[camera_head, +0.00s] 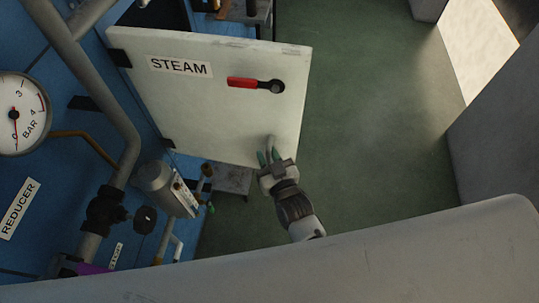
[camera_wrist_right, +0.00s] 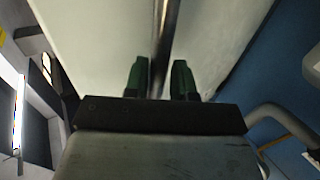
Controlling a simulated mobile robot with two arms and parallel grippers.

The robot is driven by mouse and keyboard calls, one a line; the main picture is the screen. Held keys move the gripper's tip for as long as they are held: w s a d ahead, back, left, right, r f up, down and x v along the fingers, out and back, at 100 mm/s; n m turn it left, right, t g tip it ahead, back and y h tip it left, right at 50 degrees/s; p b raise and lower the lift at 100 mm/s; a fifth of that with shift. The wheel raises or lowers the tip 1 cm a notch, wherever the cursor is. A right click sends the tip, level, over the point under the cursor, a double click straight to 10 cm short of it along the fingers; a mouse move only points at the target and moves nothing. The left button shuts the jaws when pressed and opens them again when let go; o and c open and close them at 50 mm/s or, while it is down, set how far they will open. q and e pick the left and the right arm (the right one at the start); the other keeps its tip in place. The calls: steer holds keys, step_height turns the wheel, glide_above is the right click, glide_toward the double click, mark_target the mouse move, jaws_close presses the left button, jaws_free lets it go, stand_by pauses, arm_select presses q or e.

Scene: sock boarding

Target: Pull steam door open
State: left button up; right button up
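The steam door (camera_head: 200,105) is a white panel labelled STEAM, standing out at an angle from the blue wall, with its hinges on its left side. A red lever (camera_head: 245,83) on a dark round pivot is on its face. A grey bar handle (camera_head: 273,147) is near its lower right edge. My right gripper (camera_head: 269,158) is at this handle. In the right wrist view the metal bar (camera_wrist_right: 162,45) runs between its two green fingers (camera_wrist_right: 160,80), which sit close on both sides of it. My left gripper is not in view.
A pressure gauge (camera_head: 16,112), grey pipes (camera_head: 85,80) and a valve (camera_head: 105,211) are on the blue wall at left. A grey cylindrical device (camera_head: 168,188) sits below the door. Green floor (camera_head: 370,110) is clear to the right, with grey blocks beyond.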

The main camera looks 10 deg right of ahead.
steer(key=shift+o, duration=1.3)
steer(key=shift+w+a+r, duration=0.1)
steer(key=shift+a+r, duration=0.05)
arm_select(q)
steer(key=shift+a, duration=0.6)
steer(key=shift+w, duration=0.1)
arm_select(e)
steer(key=shift+s+d, duration=0.25)
steer(key=shift+s, duration=0.25)
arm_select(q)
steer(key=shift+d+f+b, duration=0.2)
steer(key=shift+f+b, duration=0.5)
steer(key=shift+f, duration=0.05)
arm_select(e)
steer(key=v, duration=1)
steer(key=shift+a, duration=0.1)
steer(key=shift+w, duration=0.1)
